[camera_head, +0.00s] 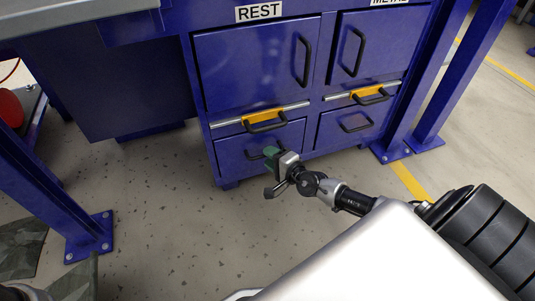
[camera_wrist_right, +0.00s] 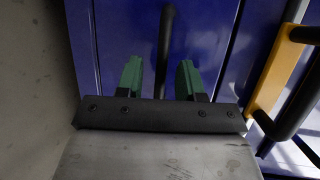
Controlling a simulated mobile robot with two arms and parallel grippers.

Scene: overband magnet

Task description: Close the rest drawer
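The rest drawer (camera_head: 232,153) is the blue lower front under the REST label, below a bar with an orange-and-black handle. Its front looks roughly flush with the cabinet; I cannot tell whether a small gap remains. Its dark handle (camera_head: 254,156) is partly hidden by my right gripper (camera_head: 272,155). In the right wrist view, my right gripper (camera_wrist_right: 158,76) has its green fingers apart. The dark drawer handle (camera_wrist_right: 166,45) lies between them in that picture, with visible space on both sides. I cannot tell its depth relative to the fingertips. My left gripper is not in view.
Above the drawer are the orange-and-black handle (camera_head: 263,118) and a large door (camera_head: 245,70). The METAL column (camera_head: 385,40) stands to the right. Blue posts (camera_head: 75,205) stand on both sides. The speckled floor (camera_head: 165,220) left of my right gripper is clear.

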